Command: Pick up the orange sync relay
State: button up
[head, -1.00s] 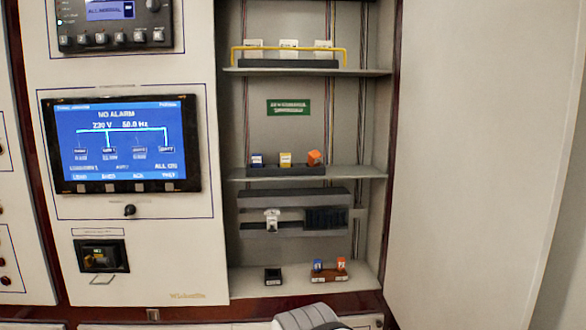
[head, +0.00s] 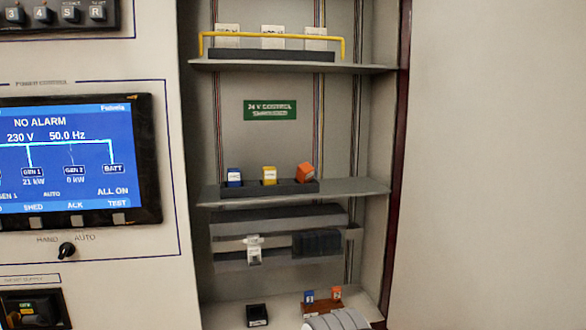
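An orange block-shaped relay (head: 305,172) sits at the right end of a dark rack (head: 262,190) on the middle shelf of the open cabinet. A smaller orange piece (head: 336,293) stands beside a blue piece (head: 309,297) in a brown holder on the bottom shelf. Their labels are too small to read. A pale ribbed part of my arm shows at the bottom edge, in front of the holder. My gripper's fingers are not visible.
A yellow rail (head: 272,36) fronts white blocks on the top shelf. Below the middle shelf (head: 355,190) is a grey rail unit with a white breaker (head: 254,250). A small black socket (head: 257,315) sits on the bottom shelf. A control screen (head: 70,160) is left; a plain panel is right.

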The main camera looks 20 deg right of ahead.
aim_at(305, 173)
jog(key=z, duration=0.55)
jog(key=i, duration=0.8)
jog(key=z, duration=0.7)
